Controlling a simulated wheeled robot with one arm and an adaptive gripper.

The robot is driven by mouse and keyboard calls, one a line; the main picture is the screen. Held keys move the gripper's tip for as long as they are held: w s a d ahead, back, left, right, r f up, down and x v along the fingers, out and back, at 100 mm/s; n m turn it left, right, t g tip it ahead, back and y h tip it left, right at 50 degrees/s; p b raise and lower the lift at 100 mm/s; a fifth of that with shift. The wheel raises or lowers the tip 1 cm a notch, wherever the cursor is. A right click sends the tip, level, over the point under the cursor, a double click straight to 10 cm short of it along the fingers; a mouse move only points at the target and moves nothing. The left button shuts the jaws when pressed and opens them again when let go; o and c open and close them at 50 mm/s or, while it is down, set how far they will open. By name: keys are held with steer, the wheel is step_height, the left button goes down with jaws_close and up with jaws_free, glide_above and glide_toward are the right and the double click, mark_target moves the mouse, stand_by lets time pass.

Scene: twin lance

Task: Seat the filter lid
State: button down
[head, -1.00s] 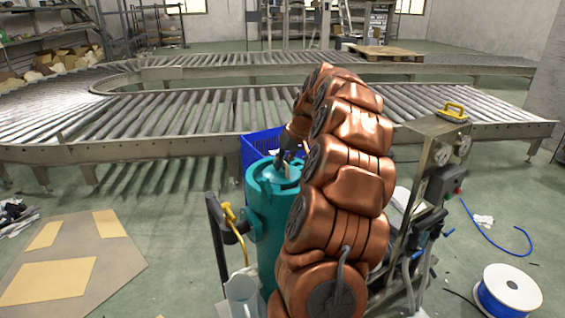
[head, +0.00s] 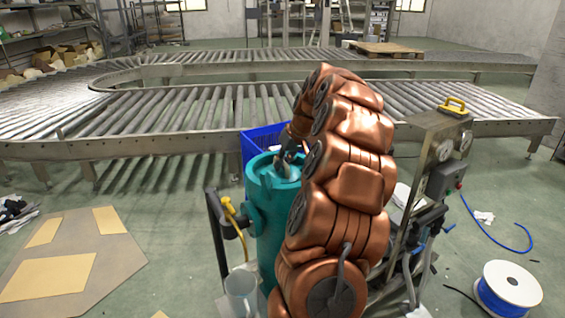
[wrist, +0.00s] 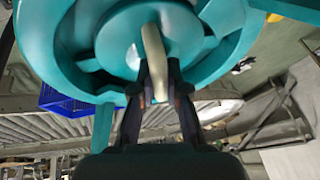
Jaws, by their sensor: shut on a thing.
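The teal filter housing (head: 270,230) stands upright, left of my arm in the head view. Its round teal rim also shows in the wrist view (wrist: 45,45). Inside that rim is the teal lid (wrist: 190,35), a disc with a cream bar handle (wrist: 153,50). My gripper (wrist: 160,90) is shut on the handle, with one dark finger on each side of it. In the head view my gripper (head: 288,158) is at the housing's top and partly hides the lid. I cannot tell whether the lid is fully down in the rim.
A yellow-handled lever (head: 232,212) and a pale jug (head: 241,292) are left of the housing. A blue crate (head: 262,138) is behind it. A metal stand with gauges (head: 437,150) is close on the right. A roller conveyor (head: 150,125) crosses behind.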

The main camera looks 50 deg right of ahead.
steer(key=c, duration=1.1)
jaws_free()
steer(key=v, duration=1.2)
